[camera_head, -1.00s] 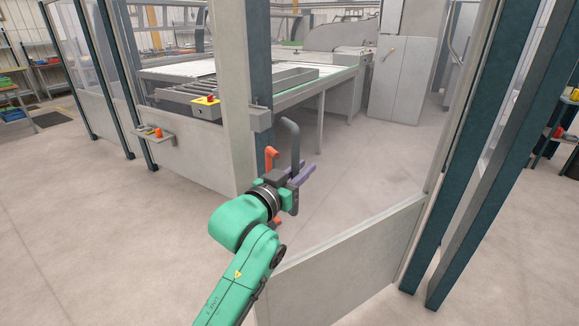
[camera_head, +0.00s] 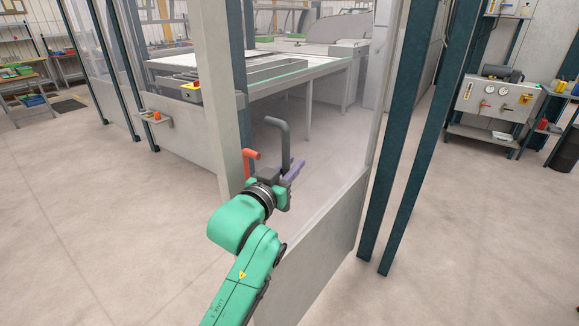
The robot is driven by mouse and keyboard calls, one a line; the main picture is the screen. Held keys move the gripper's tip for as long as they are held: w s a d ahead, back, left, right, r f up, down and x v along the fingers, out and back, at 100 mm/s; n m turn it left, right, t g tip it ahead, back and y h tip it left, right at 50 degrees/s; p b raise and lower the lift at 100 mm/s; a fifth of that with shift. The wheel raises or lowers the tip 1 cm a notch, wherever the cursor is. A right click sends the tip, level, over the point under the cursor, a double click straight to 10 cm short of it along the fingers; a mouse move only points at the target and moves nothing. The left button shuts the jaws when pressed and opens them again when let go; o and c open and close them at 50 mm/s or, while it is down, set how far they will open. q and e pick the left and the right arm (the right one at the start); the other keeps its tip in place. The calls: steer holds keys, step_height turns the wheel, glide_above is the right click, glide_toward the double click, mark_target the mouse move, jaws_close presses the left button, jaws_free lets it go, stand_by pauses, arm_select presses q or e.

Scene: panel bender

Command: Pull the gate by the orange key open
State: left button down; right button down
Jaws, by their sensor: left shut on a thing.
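The gate is a pale-framed panel, clear above and solid grey below (camera_head: 325,235), slanting away from me to dark posts on the right. Its pale upright (camera_head: 214,95) stands at the left. A dark grey bar handle (camera_head: 285,140) rises beside this upright, and the orange key (camera_head: 251,157) shows just left of the handle. My left gripper (camera_head: 287,172) is shut on the handle's lower part. Its wrist hides the area below the key. How far the gate stands from its frame is hard to tell. My right gripper is out of view.
Dark posts (camera_head: 412,150) stand right of the gate. Behind it are the panel bender's table (camera_head: 300,75) and a yellow box with a red button (camera_head: 191,90). A gauge bench (camera_head: 492,105) stands far right. Floor at left and front right is clear.

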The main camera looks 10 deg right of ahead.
arm_select(q)
steer(key=shift+s+d+r, duration=0.15)
steer(key=shift+s+d, duration=0.1)
steer(key=shift+s, duration=0.05)
steer(key=c, duration=1.1)
jaws_free()
steer(key=shift+o, duration=0.2)
steer(key=b+v, duration=0.4)
steer(key=v, duration=1)
steer(key=shift+s+a, duration=0.25)
